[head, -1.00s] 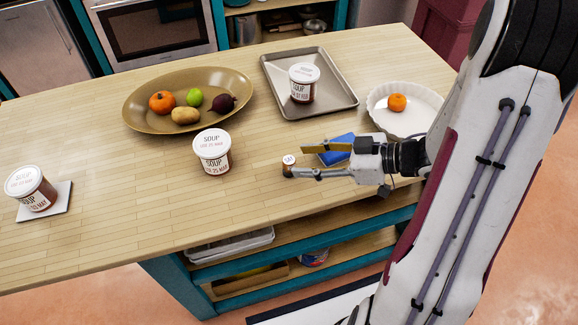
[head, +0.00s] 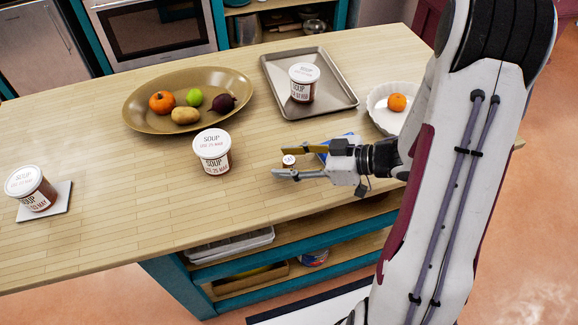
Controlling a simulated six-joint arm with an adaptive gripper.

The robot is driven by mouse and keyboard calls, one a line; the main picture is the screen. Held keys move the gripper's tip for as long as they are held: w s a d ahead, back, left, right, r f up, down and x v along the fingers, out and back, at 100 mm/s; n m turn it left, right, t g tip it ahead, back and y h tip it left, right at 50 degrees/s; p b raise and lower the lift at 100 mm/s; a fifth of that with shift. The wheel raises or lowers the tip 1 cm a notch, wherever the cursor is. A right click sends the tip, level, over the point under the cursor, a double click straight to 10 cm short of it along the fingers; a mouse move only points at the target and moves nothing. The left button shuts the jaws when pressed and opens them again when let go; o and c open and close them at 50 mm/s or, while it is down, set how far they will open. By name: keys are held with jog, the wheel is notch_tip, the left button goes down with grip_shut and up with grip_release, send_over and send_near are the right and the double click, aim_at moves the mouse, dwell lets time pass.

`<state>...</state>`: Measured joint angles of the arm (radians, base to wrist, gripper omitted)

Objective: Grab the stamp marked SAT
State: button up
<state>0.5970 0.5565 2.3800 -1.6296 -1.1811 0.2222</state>
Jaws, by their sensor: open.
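A small stamp (head: 289,161) with a white round top and a brownish body stands on the wooden counter; the lettering on its top is too small to read for sure. My gripper (head: 275,162) is open, its two fingers pointing left. The stamp shows between the fingers in the picture, with the near finger hiding its lower part. I cannot tell whether either finger touches it. A blue object (head: 322,150), probably an ink pad, lies just behind my gripper and is partly hidden.
A soup tub (head: 212,152) stands left of my gripper. Another soup tub (head: 304,83) stands on a metal tray (head: 345,98) behind. A white dish (head: 381,120) holds an orange fruit. A brown platter (head: 137,118) holds produce. At far left, a soup tub (head: 31,188) stands on a white square (head: 63,197).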

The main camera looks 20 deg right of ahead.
aim_at(289, 160)
dwell(0.4)
grip_shut()
jog(key=shift+r, duration=0.2)
jog(key=shift+r, duration=4.8)
